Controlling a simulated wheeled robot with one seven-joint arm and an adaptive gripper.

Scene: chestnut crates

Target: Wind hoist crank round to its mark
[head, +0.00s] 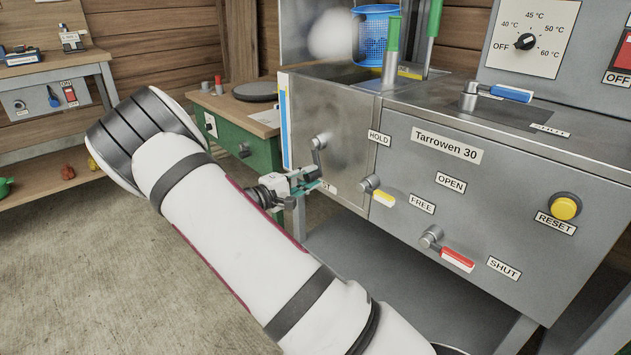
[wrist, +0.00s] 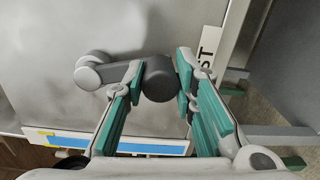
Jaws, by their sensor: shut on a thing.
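The hoist crank (head: 319,143) is on the front panel of the steel machine, at its left end in the head view. In the wrist view its round grey hub (wrist: 90,72) is on the left, and a short dark arm runs right to a dark knob (wrist: 159,80). My gripper (head: 309,181) is below the hub in the head view. In the wrist view its teal pads (wrist: 158,105) are on either side of the knob, shut on it. A label ending in "ST" (wrist: 208,42) is partly hidden. I cannot make out the crank's mark.
A yellow-handled lever (head: 383,198) by FREE and a red-handled lever (head: 457,259) by SHUT stand out from the panel right of my gripper. A blue and white strip (head: 286,130) runs down the machine's left edge. A green cabinet (head: 232,135) stands behind.

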